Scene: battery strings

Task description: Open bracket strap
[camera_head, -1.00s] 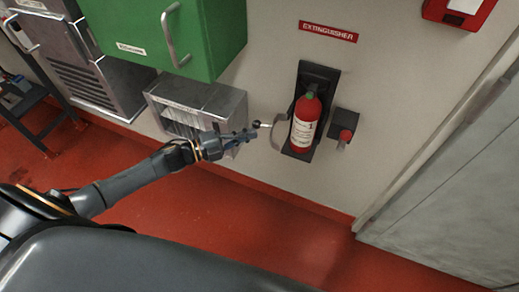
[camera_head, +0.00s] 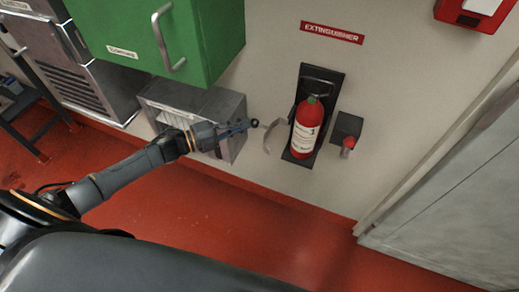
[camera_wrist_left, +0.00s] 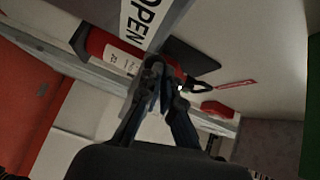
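The red extinguisher (camera_head: 306,128) stands upright in a black wall bracket (camera_head: 333,88). The bracket strap (camera_head: 269,139) is a curved pale band that stands out from the left of the extinguisher, swung clear of its front. In the left wrist view the strap (camera_wrist_left: 150,22) carries the word OPEN and runs to my fingertips. My left gripper (camera_head: 250,125) is at the strap's outer end by a small dark knob. In the wrist view its fingers (camera_wrist_left: 157,78) nearly meet there and seem shut on that end; the fingertips partly hide the contact. My right gripper is not in view.
A grey metal box (camera_head: 205,103) on the wall is just behind my left forearm. A green cabinet (camera_head: 205,35) hangs above it. A black holder with a red knob (camera_head: 348,143) is right of the bracket. The red floor (camera_head: 240,215) below is clear.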

